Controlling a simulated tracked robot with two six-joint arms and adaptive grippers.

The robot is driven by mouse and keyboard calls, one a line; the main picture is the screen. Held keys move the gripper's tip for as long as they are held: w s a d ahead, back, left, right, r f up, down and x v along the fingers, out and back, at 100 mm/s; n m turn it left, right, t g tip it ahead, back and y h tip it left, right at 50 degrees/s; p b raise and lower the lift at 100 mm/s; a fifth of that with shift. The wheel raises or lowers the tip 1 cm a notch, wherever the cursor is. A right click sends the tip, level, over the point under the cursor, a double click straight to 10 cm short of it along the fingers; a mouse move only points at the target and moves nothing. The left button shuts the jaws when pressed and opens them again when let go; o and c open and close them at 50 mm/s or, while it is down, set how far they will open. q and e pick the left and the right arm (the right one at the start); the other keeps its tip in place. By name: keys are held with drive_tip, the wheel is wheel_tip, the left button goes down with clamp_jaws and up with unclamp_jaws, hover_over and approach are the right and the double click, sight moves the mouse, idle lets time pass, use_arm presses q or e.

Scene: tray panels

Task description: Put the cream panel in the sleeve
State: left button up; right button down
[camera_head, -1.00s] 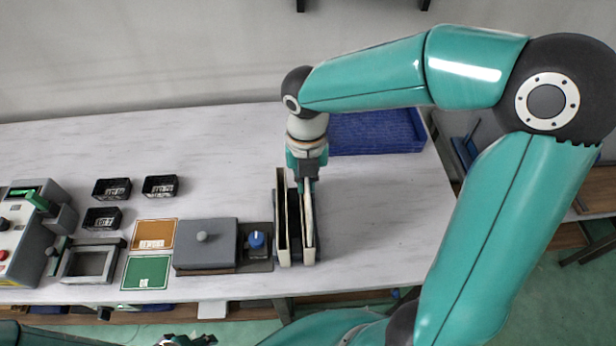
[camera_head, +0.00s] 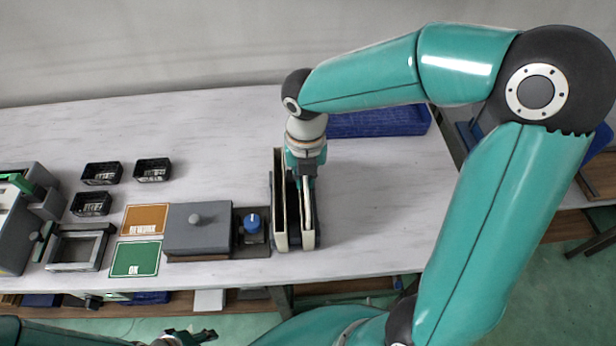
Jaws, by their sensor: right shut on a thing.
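An upright dark-walled holder with pale edges, seemingly the sleeve (camera_head: 280,205), stands near the table's front edge. The cream panel (camera_head: 308,238) shows as a thin upright pale strip at its right side. My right gripper (camera_head: 307,180) points down over the right part of the holder, shut on the panel's upper part. The gripper and wrist hide the panel's top, and I cannot tell how deep it sits. My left gripper (camera_head: 188,336) is at the bottom edge, low and away from the holder; its jaw opening is unclear.
A blue-knobbed device (camera_head: 252,224) and a grey lidded box (camera_head: 198,232) stand close left of the holder. A green card (camera_head: 136,259), an orange card (camera_head: 144,220) and black bins (camera_head: 152,170) lie farther left. A blue tray (camera_head: 380,122) is behind. Table right of the holder is clear.

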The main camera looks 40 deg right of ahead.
drive_tip(key=shift+s+a+f+b, duration=0.1)
drive_tip(key=shift+s+f+b, duration=0.2)
drive_tip(key=shift+f, duration=0.4)
drive_tip(key=shift+s+a+f+b, duration=0.1)
drive_tip(key=shift+s+f+b, duration=0.2)
drive_tip(key=shift+f, duration=0.4)
idle(0.4)
drive_tip(key=c, duration=1.3)
unclamp_jaws()
drive_tip(key=shift+o, duration=0.5)
drive_tip(key=shift+w+d+f, duration=0.1)
drive_tip(key=shift+w+d, duration=0.05)
drive_tip(key=shift+w+d+f+g, duration=0.2)
drive_tip(key=shift+w+g, duration=0.1)
drive_tip(key=shift+w, duration=0.1)
drive_tip(key=shift+w+a, duration=0.1)
drive_tip(key=shift+s+r, duration=0.25)
drive_tip(key=shift+r, duration=0.1)
drive_tip(key=shift+w, duration=0.1)
drive_tip(key=shift+r, duration=0.15)
